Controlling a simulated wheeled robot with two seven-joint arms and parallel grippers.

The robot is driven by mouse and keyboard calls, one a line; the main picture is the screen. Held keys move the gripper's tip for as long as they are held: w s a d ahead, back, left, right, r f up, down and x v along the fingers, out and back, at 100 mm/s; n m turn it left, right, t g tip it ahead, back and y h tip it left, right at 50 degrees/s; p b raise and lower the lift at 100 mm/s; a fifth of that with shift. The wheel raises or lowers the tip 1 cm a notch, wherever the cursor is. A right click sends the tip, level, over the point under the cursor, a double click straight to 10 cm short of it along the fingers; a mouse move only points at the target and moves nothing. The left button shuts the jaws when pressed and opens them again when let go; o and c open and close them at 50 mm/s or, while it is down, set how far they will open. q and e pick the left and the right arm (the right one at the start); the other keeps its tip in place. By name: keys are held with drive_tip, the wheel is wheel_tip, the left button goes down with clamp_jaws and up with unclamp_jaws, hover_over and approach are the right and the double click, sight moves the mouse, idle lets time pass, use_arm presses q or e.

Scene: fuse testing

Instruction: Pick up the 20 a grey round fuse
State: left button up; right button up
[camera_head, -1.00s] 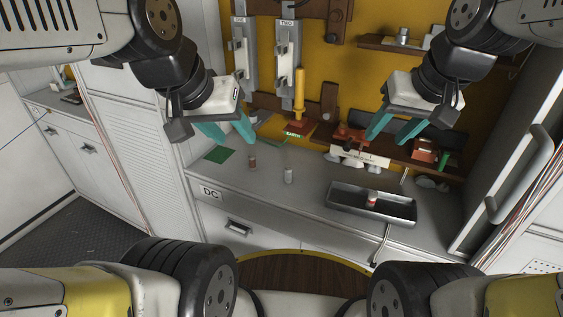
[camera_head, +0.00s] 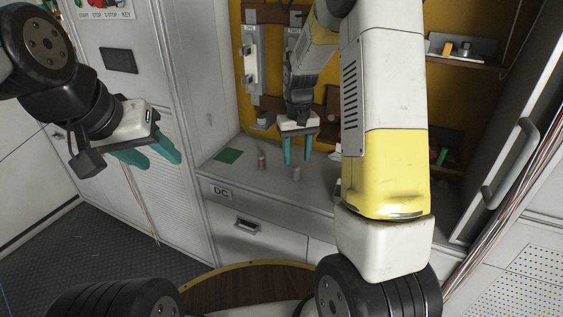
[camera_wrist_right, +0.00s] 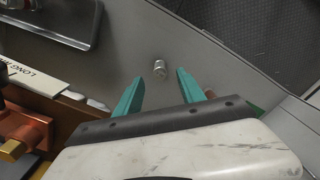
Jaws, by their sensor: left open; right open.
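A grey round fuse (camera_head: 296,174) stands on the grey counter. It also shows in the right wrist view (camera_wrist_right: 160,68), a little beyond the fingertips and between their lines. My right gripper (camera_head: 297,158) is open with teal fingers pointing down, above and close to the grey fuse, with nothing between the fingers. In the right wrist view its fingers (camera_wrist_right: 160,82) are spread apart. A brown-red fuse (camera_head: 262,162) stands on the counter to the left of the grey one. My left gripper (camera_head: 155,160) is open and empty, off to the left in front of the white cabinet.
The counter (camera_head: 240,182) has a green patch (camera_head: 228,155) at its left end. A metal tray (camera_wrist_right: 50,18) shows in the right wrist view, with a white labelled strip (camera_wrist_right: 30,78) nearby. My right arm hides the counter's right part in the head view.

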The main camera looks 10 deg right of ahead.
sight(296, 165)
wheel_tip(296, 165, down, 7)
drive_tip(key=shift+w+r, duration=0.1)
drive_tip(key=shift+r, duration=0.05)
clamp_jaws()
